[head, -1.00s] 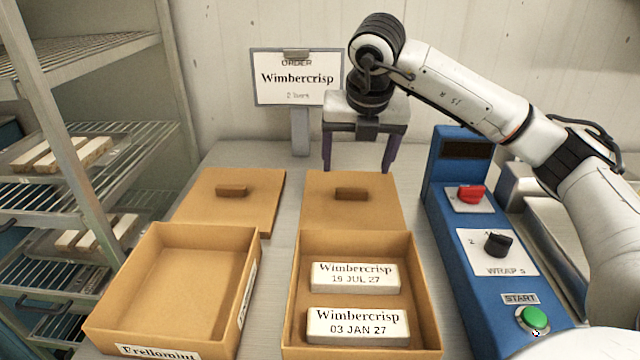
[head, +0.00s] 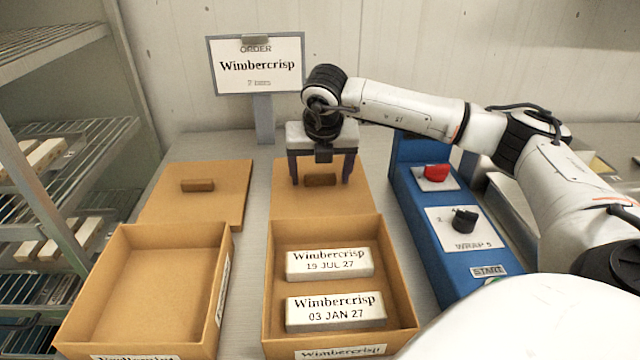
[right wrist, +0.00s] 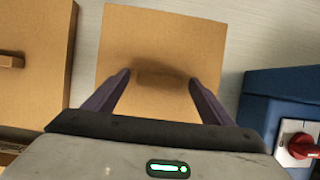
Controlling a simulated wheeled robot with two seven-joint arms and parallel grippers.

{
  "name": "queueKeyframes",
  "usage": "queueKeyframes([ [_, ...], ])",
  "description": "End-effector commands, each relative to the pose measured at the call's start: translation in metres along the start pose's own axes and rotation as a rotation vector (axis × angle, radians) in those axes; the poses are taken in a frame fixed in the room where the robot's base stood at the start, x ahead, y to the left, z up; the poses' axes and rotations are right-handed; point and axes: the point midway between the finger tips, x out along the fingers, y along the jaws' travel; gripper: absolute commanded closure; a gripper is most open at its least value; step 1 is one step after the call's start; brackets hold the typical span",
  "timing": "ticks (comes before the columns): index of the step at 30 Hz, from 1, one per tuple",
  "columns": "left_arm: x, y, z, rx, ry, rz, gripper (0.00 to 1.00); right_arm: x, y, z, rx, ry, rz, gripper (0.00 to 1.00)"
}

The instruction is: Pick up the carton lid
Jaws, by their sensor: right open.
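A flat brown carton lid (head: 347,200) with a dark block handle (head: 320,180) lies on the table behind the right carton. It also shows in the right wrist view (right wrist: 160,35). A second lid (head: 222,212) with a similar handle lies to its left, behind the left carton. My right gripper (head: 319,182) is open and empty, pointing down over the right lid. Its fingers (right wrist: 158,78) stand on either side of the handle; whether they reach down to its level I cannot tell. My left gripper is out of view.
The right carton (head: 410,290) holds two white Wimbercrisp bars; the left carton (head: 75,310) is empty. A blue machine (head: 425,210) with knobs stands right. An order sign (head: 258,65) reading Wimbercrisp stands behind. A wire rack (head: 90,150) is at left.

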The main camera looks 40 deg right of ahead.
Motion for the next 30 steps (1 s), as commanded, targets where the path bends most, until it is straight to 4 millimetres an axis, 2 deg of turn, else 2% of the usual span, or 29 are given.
queueKeyframes([
  [4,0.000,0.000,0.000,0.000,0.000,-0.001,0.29,0.000,0.000,0.000,0.000,0.000,0.000,0.23],
  [12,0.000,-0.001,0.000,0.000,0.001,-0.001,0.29,0.000,0.000,0.000,0.000,0.000,0.001,0.68],
  [23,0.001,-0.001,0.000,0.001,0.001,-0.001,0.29,-0.005,0.001,0.002,0.001,-0.002,0.002,0.68],
  [26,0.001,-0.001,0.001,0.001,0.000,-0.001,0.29,-0.013,0.001,0.006,0.001,-0.003,0.002,0.68],
  [30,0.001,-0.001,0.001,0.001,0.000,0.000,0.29,-0.033,0.001,0.014,0.002,-0.004,0.005,0.68],
])
